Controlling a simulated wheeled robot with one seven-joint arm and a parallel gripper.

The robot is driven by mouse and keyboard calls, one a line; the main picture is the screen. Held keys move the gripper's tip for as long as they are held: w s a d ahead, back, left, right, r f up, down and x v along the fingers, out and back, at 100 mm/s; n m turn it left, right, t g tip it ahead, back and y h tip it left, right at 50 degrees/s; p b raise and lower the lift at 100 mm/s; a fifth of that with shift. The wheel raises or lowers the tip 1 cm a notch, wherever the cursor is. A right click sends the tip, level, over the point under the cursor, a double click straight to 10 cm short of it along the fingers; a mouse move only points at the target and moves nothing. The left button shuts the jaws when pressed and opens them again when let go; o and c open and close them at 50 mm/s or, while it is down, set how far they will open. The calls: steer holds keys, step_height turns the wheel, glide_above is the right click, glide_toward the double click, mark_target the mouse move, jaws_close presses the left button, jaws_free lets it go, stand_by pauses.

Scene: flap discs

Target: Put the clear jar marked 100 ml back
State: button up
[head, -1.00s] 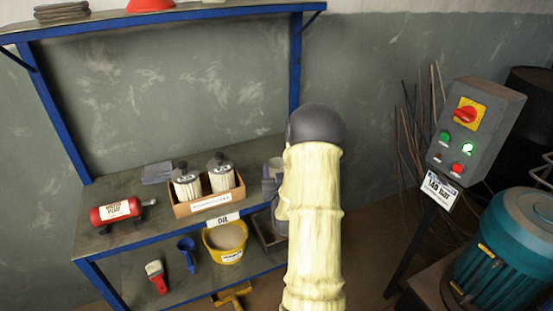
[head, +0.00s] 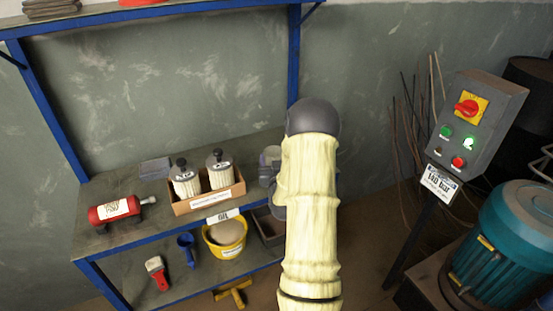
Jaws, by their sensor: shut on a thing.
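My gripper (head: 267,172) is partly in view on the right end of the upper bench shelf, mostly hidden behind my own arm. It is shut on a small pale, see-through jar (head: 273,154), whose upper part shows just above the dark jaws. No 100 ml mark can be read on it from here. Whether the jar's base touches the shelf (head: 122,220) is hidden.
A red cylinder (head: 115,209) lies further left. Below are a yellow tub (head: 225,235), a blue scoop (head: 187,250) and a red brush (head: 157,272). A control box (head: 474,128) stands at right.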

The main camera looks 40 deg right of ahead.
steer(key=shift+s+r, duration=0.1)
steer(key=shift+s, duration=0.15)
steer(key=o, duration=1)
steer(key=shift+s+d+h, duration=0.3)
steer(key=shift+s+d, duration=0.35)
steer(key=shift+d, duration=0.15)
steer(key=shift+o, duration=0.2)
steer(key=shift+w+a, duration=0.15)
steer(key=shift+a, duration=0.1)
steer(key=shift+a, duration=0.1)
steer(key=v, duration=1.1)
steer(key=shift+s+a+r+p, duration=0.15)
steer(key=shift+s+a+p, duration=0.05)
steer(key=shift+s+p, duration=0.15)
steer(key=shift+d, duration=0.1)
